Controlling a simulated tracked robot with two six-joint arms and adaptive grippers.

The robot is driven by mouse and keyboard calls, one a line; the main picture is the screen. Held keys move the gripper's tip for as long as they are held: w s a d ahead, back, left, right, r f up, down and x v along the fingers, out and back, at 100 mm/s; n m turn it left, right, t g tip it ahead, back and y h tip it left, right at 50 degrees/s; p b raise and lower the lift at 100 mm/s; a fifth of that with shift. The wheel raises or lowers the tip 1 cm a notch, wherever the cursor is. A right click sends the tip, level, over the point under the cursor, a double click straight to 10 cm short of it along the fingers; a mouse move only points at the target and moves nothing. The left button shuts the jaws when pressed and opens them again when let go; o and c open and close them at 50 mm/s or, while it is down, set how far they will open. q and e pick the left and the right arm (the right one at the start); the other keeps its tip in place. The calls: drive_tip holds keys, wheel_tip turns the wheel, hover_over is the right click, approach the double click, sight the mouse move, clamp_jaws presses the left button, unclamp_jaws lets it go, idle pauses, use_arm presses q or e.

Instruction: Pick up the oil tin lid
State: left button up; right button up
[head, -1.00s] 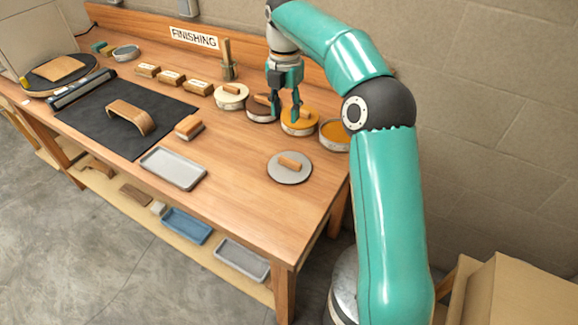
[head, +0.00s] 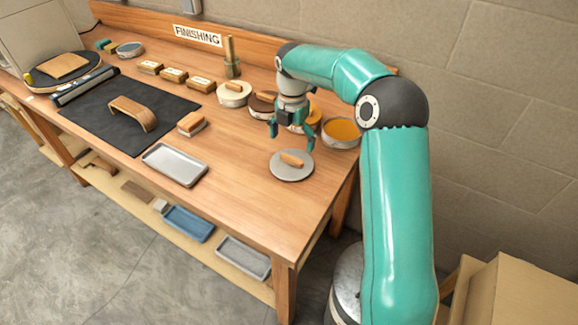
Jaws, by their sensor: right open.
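My left gripper is not in view.
A cream-topped tin (head: 233,93) and a brown-topped tin (head: 261,103) stand along the back. A grey tray (head: 174,165), a handled block (head: 192,124) and a black mat (head: 85,120) with a bent wooden piece (head: 134,113) lie left. Bench around the lid is clear.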

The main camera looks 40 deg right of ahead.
sight(292, 158)
drive_tip(key=f, duration=0.3)
drive_tip(key=f+p, duration=0.1)
drive_tip(key=f, duration=0.1)
drive_tip(key=shift+s+a, duration=0.1)
drive_tip(key=shift+s, duration=0.15)
drive_tip(key=shift+f, duration=0.6)
drive_tip(key=c, duration=1.2)
drive_tip(key=shift+r, duration=0.2)
